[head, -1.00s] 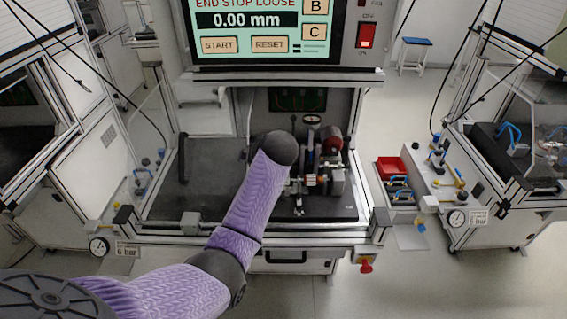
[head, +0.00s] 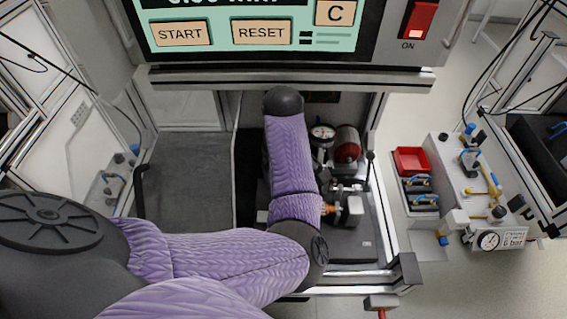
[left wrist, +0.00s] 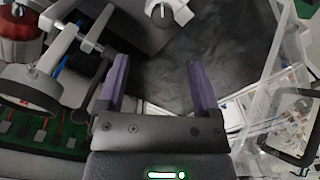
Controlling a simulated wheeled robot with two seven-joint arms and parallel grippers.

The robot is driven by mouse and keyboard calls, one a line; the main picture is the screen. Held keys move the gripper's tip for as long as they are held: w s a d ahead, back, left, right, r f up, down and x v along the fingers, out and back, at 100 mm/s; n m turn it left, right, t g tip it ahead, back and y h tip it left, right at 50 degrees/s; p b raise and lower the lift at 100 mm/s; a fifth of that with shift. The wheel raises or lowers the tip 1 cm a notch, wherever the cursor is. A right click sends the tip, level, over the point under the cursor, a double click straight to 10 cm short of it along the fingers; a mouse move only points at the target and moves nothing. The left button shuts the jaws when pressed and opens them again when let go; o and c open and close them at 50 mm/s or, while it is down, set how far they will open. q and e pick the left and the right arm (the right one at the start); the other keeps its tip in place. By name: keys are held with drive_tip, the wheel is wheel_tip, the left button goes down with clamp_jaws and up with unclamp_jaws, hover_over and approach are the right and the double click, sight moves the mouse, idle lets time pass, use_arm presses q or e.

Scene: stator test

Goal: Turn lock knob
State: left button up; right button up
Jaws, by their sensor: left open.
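My left arm reaches in over the test bench, and in the head view its own links hide its gripper. In the left wrist view my left gripper (left wrist: 160,82) is open, with two dark purple fingers apart and nothing between them. A pale metal knob-like part (left wrist: 165,12) with a white pointer-shaped top is at the top edge, beyond the fingertips and apart from them. I cannot tell for sure that it is the lock knob. The test fixture (head: 347,211) shows to the right of my arm in the head view. My right gripper is not in view.
A dial gauge (head: 321,132) and a red cylinder (head: 347,143) stand on the fixture, close to my arm. A display panel (head: 225,35) overhangs the bench. The dark bench surface left of my arm (head: 188,180) is clear. A red bin (head: 411,160) stands at the right.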

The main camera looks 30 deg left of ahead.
use_arm(q)
drive_tip(key=f+b, duration=0.1)
drive_tip(key=f, duration=0.2)
drive_tip(key=f+b, duration=0.1)
drive_tip(key=f, duration=0.2)
drive_tip(key=f+b, duration=0.1)
drive_tip(key=f, duration=0.2)
drive_tip(key=shift+s+d+f, duration=0.15)
drive_tip(key=shift+s+f, duration=0.1)
drive_tip(key=shift+f, duration=0.1)
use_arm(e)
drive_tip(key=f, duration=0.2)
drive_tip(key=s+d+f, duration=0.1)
use_arm(q)
drive_tip(key=shift+c, duration=0.2)
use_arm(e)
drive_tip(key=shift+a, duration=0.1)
use_arm(q)
clamp_jaws()
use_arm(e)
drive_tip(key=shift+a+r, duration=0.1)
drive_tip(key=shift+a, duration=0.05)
